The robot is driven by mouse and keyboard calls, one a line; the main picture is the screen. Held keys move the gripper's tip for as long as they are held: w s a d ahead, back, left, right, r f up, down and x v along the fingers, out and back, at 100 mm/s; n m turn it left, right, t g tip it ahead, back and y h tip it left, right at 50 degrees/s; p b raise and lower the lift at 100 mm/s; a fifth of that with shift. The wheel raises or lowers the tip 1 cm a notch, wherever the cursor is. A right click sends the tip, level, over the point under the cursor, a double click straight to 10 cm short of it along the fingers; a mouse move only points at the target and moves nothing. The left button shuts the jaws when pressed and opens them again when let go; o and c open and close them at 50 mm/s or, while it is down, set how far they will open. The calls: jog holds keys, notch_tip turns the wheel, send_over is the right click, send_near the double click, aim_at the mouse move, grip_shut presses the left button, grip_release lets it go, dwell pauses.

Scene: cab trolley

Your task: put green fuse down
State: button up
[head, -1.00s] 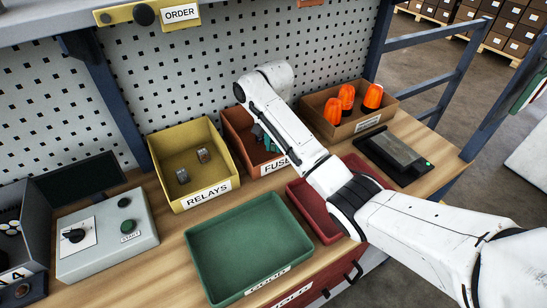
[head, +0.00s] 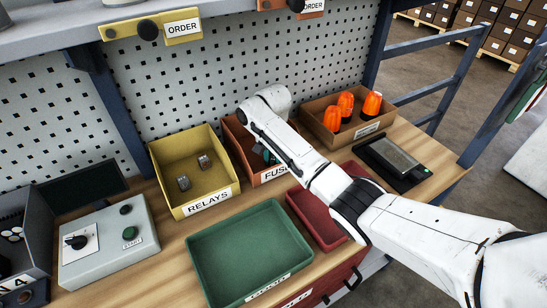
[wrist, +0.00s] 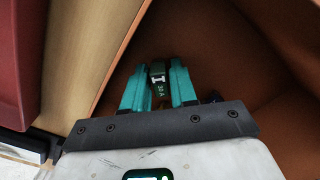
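My gripper (wrist: 158,88) has two teal fingers closed on the sides of a small dark green fuse (wrist: 158,80) marked 30 A. The fuse is inside the orange-brown fuses bin (wrist: 250,50); I cannot tell whether it touches the bin floor. In the head view the gripper (head: 268,155) is low in the fuses bin (head: 235,137), mostly hidden by my arm. A green tray (head: 245,245) lies empty in front of the bins. A red tray (head: 310,215) lies to its right, partly behind my arm.
The yellow relays bin (head: 165,152) holds two relays (head: 204,161). A brown bin (head: 328,137) holds three orange beacons (head: 372,103). A grey control box (head: 105,250) stands at left. A dark scale-like device (head: 398,158) is at right.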

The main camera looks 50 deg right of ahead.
aim_at(273, 157)
jog(key=o, duration=0.3)
jog(key=shift+r+p, duration=1.8)
jog(key=shift+r, duration=4.4)
